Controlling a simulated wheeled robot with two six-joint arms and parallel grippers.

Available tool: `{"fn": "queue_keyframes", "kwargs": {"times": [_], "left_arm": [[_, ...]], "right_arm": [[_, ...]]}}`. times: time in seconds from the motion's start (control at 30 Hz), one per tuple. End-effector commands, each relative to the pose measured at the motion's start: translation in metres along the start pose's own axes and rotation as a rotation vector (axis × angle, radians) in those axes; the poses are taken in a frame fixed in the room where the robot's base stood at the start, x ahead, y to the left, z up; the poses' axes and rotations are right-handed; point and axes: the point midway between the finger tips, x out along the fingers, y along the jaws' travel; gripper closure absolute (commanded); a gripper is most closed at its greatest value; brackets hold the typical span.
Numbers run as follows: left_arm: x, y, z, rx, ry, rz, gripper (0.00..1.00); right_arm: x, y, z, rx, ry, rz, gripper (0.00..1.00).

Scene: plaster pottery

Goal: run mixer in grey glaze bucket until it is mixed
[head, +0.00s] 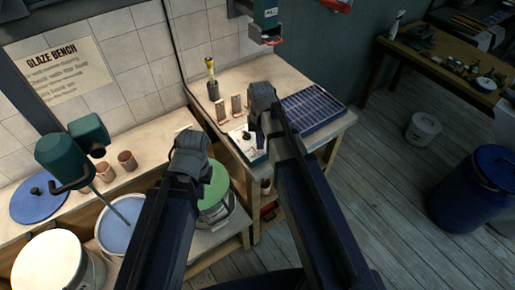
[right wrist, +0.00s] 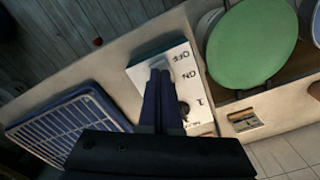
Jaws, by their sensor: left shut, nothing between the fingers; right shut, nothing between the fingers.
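A teal mixer (head: 62,158) stands at the left, its metal shaft reaching down into a bucket of blue-grey glaze (head: 115,236). A white-topped switch box (head: 252,151) sits on the bench corner; in the right wrist view the box (right wrist: 199,88) shows OFF and ON lettering and a dark knob (right wrist: 183,110). My right gripper (head: 262,94) is shut and empty over the box; in the wrist view its fingertips (right wrist: 160,74) overlap the panel by the lettering, and I cannot tell whether they touch. My left gripper (head: 190,142) is shut and empty, right of the glaze bucket.
A green-lidded bucket (head: 213,190) stands between my arms. A white bucket (head: 55,265) and a blue lid (head: 40,198) are at the left. Clay cups (head: 127,161) stand along the bench. A blue rack (head: 313,110) lies right of the switch box. Open floor is at the right.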

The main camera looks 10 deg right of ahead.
Motion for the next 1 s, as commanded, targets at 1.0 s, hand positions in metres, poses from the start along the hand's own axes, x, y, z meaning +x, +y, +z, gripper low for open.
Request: {"fn": "queue_keyframes", "kwargs": {"times": [1.0], "left_arm": [[0.011,0.001,-0.001,0.0,0.0,0.0,1.0]], "right_arm": [[0.011,0.0,0.0,0.0,0.0,0.0,1.0]]}}
